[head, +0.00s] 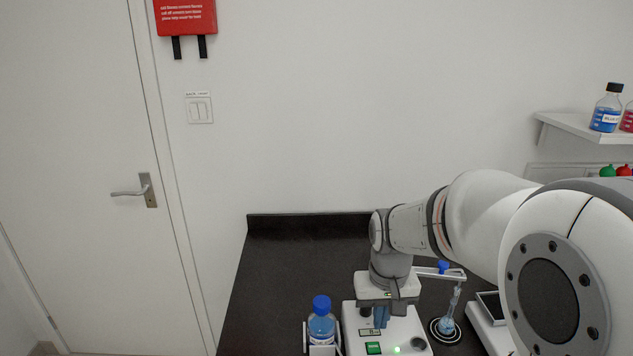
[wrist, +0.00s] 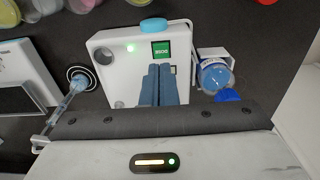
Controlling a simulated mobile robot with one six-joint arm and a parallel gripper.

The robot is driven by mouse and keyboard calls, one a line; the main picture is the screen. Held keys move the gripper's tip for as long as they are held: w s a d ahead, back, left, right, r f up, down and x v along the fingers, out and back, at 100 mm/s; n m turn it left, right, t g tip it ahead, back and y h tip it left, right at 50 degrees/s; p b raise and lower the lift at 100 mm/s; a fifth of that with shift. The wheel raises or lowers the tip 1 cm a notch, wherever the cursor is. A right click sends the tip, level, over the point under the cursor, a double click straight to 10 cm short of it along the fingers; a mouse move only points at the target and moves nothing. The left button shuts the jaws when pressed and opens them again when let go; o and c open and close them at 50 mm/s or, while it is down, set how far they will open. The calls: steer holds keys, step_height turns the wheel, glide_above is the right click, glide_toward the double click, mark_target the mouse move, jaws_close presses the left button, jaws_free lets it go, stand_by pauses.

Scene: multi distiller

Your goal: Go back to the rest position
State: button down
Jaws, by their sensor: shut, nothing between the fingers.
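In the wrist view the two blue fingers of my gripper (wrist: 159,72) lie side by side, shut and empty, in front of the same white device (wrist: 112,62). The fingers hide part of the device's top. Whether the fingertips touch it cannot be told.
A blue-capped bottle (head: 321,322) stands in a holder left of the device. A glass flask (head: 446,322) on a ring base stands to its right. A balance-like device (head: 490,306) is farther right. The counter's back left (head: 290,250) is clear.

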steer(key=s+r+t, duration=0.2)
steer(key=s+r, duration=0.2)
steer(key=s, duration=0.8)
steer(key=shift+s+d+r+t, duration=0.3)
steer(key=shift+r, duration=0.05)
steer(key=c, duration=2.2)
jaws_free()
stand_by(1.2)
